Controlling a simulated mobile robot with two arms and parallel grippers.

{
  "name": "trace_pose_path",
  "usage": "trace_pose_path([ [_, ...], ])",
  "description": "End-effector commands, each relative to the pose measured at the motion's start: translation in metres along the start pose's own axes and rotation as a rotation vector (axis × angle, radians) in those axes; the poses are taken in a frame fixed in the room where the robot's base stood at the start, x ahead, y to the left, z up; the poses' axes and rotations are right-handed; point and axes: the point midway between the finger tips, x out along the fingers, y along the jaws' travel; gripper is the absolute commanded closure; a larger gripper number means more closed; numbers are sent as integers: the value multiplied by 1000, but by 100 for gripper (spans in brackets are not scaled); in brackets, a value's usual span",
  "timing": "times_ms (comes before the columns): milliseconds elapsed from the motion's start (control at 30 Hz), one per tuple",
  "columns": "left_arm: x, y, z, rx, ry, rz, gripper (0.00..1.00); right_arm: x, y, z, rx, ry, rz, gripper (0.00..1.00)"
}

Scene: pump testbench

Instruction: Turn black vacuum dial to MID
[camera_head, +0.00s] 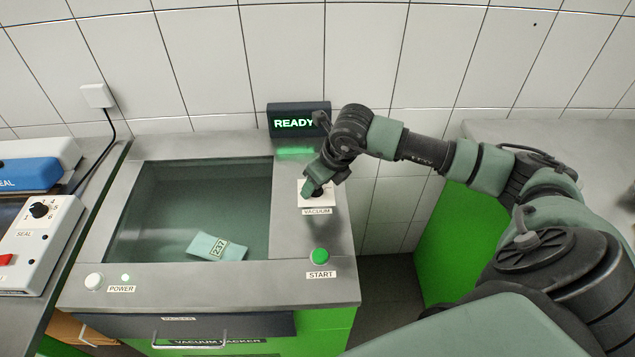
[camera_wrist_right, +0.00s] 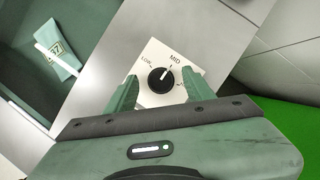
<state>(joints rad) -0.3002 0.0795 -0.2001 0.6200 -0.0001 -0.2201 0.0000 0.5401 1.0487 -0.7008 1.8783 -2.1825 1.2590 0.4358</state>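The black vacuum dial (camera_wrist_right: 161,80) sits on a white plate (camera_wrist_right: 152,95) on the machine's metal top, with LOW and MID marks in the right wrist view. Its white pointer line points up and right, about towards MID. A third mark is partly covered by a finger. My right gripper (camera_wrist_right: 160,90) is open, its green fingers on either side of the dial with gaps between. In the head view my right gripper (camera_head: 314,187) is over the VACUUM plate (camera_head: 304,199) and mostly hides the dial. My left gripper is not in view.
A READY display (camera_head: 298,121) stands behind the plate. The green START button (camera_head: 319,256) is in front of it. The glass-topped chamber (camera_head: 165,215) with a pouch labelled 237 (camera_head: 217,247) is to the left. A sealer with a dial (camera_head: 39,210) is at far left.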

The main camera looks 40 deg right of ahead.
Motion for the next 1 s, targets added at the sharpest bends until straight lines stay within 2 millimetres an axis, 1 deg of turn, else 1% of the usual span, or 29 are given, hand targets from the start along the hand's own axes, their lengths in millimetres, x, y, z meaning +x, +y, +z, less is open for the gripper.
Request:
trace_pose_path([
  [67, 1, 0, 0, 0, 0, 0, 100, -3, 0, 0, 0, -1, -1, 47],
  [167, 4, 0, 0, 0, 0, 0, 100, -14, -1, 0, -1, -3, -2, 47],
  [400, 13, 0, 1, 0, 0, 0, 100, -55, -1, 0, -1, -3, -3, 47],
  [533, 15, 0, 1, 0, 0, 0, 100, -70, -1, 0, 0, -2, -2, 47],
  [700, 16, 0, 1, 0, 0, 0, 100, -78, 0, 0, -1, -1, 0, 47],
  [1000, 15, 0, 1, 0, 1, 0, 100, -78, 0, 0, 0, 0, 0, 47],
])
